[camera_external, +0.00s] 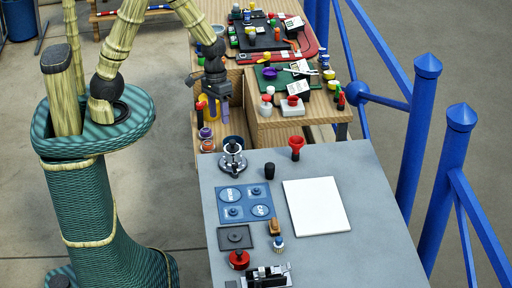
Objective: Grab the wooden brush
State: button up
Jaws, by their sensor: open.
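A small brown, wood-coloured piece (275,227), which looks like the wooden brush, is on the grey table (375,225) near its front middle. It is too small for its bristles to be made out clearly. My gripper (213,108) is open and points down near the left edge of the wooden bench, beyond the grey table. It is well apart from the brush, up and to the left of it in the picture. The fingertips are small and hard to separate from the tools behind them.
A blue-and-white knob (279,244) is close in front of the brush. A dark square plate (235,237), red round pot (239,259), blue mat (246,203) and white board (316,206) surround it. The wooden bench (262,128) is cluttered. Blue railing posts (447,190) stand right.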

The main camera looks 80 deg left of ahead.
jog(key=w+d+f+n+h+b, duration=0.6)
jog(key=w+d+f+n+h, duration=0.3)
jog(key=w+d+f+n, duration=0.3)
jog(key=shift+w+d+f+n+h, duration=0.3)
jog(key=shift+w+d+h, duration=0.1)
jog(key=shift+w+d, duration=0.45)
jog(key=p, duration=0.2)
send_near(275, 230)
jog(key=d+f, duration=0.1)
jog(key=w+d+f, duration=0.1)
jog(key=f, duration=0.1)
jog(key=shift+w+d, duration=0.15)
jog(key=shift+w, duration=0.1)
